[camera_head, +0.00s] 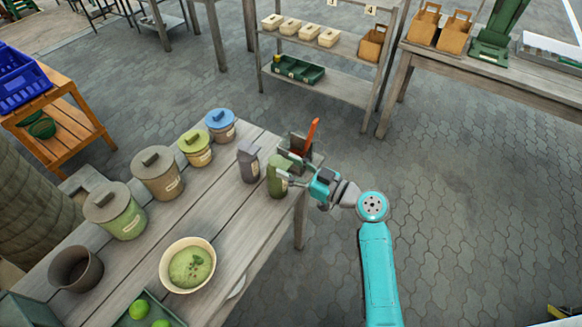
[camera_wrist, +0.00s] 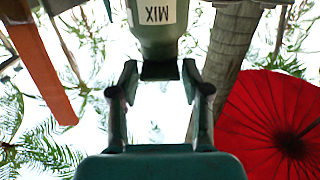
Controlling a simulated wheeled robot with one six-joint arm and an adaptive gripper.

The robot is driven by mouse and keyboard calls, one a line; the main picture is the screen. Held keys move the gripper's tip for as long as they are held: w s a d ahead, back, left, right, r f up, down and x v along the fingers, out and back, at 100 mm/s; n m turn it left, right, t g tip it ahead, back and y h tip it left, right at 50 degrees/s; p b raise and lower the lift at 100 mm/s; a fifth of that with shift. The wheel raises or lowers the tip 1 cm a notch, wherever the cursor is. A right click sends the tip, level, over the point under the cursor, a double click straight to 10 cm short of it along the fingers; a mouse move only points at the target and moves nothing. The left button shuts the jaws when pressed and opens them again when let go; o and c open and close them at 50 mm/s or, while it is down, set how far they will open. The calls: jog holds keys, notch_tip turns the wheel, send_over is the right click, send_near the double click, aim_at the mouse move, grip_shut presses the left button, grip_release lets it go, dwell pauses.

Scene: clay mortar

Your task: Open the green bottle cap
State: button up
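The green bottle (camera_head: 278,180) stands upright at the right end of the wooden table, and its top is partly screened by my fingers. In the wrist view the bottle (camera_wrist: 160,40) appears upside down with a "MIX" label and a dark cap (camera_wrist: 161,70). My gripper (camera_head: 286,165) reaches in from the right at the height of the bottle's top. In the wrist view my gripper (camera_wrist: 159,78) is open, one fingertip on each side of the cap, with small gaps showing. I cannot tell in depth how far the fingers are from the cap.
A grey bottle (camera_head: 248,163) stands just left of the green bottle. A dark box (camera_head: 299,150) with an orange-red tool (camera_head: 312,134) is close behind. Lidded canisters (camera_head: 195,150) line the table's far side; a bowl (camera_head: 188,265) sits nearer. Paved floor is free at right.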

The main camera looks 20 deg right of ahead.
aim_at(281, 163)
grip_shut()
jog(key=shift+r, duration=0.15)
jog(key=shift+w+r+g+h, duration=0.1)
jog(key=shift+r+g+h, duration=0.4)
jog(key=shift+g, duration=0.2)
jog(key=g, duration=0.1)
jog(key=r+h, duration=0.1)
jog(key=r+g+h, duration=0.1)
jog(key=shift+w+a+g, duration=0.25)
jog(key=shift+w+g, duration=0.05)
jog(key=shift+w+a+r+g+h, duration=0.2)
jog(key=shift+r+g+h, duration=0.15)
jog(key=shift+g, duration=0.2)
jog(key=shift+w+a+r+g+h, duration=0.1)
jog(key=shift+w+r+g+h, duration=0.1)
jog(key=shift+g+h, duration=0.25)
jog(key=shift+w+a+r+g+h, duration=0.25)
jog(key=shift+g+h, duration=0.15)
jog(key=shift+g, duration=0.25)
jog(key=shift+w+a+r+g+h, duration=0.1)
jog(key=shift+w+r+g+h, duration=0.1)
jog(key=shift+g+h, duration=0.35)
